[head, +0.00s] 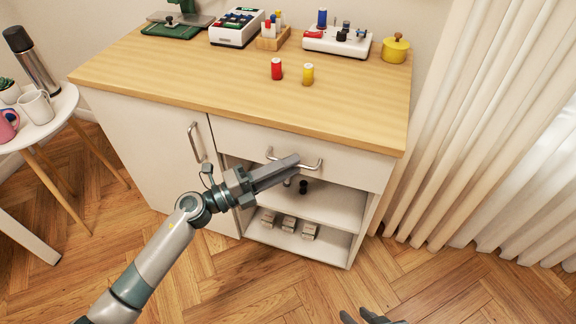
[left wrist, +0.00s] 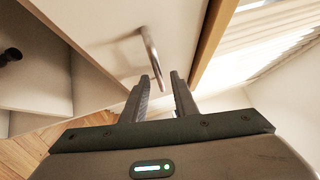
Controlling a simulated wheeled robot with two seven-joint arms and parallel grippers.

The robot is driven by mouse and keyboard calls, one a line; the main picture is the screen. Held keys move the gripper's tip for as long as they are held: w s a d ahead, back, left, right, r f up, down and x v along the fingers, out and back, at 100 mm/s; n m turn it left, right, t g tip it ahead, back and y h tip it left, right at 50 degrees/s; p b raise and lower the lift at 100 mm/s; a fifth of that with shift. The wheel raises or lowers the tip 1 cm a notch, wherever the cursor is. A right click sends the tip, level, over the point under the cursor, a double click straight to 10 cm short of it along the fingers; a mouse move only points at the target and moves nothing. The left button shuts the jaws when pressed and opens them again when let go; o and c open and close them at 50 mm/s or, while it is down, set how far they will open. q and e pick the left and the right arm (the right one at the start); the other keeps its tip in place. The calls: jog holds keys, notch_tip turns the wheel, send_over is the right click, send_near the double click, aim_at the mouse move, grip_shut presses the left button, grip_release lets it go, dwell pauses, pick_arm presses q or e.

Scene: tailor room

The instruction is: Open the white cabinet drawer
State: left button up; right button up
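The white drawer front (head: 350,164) sits under the wooden top of the cabinet and looks shut. Its silver bar handle (head: 312,166) runs across the middle of the front. My left gripper (head: 297,160) is at the handle and covers part of it. In the left wrist view, my left gripper (left wrist: 160,78) is open, its two fingers apart. The handle (left wrist: 150,55) reaches down into the gap between the fingertips there; I cannot tell whether they touch it. My right gripper (head: 362,316) shows only partly at the bottom edge, its dark fingers apart.
The cabinet top (head: 200,75) holds a red spool (head: 276,69), a yellow spool (head: 308,75) and sewing things along the back. A white door (head: 140,150) with a handle is on the left. Open shelves lie below the drawer. A curtain (head: 480,120) hangs right.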

pick_arm(q)
jog(key=shift+d, duration=0.1)
grip_shut()
dwell(1.5)
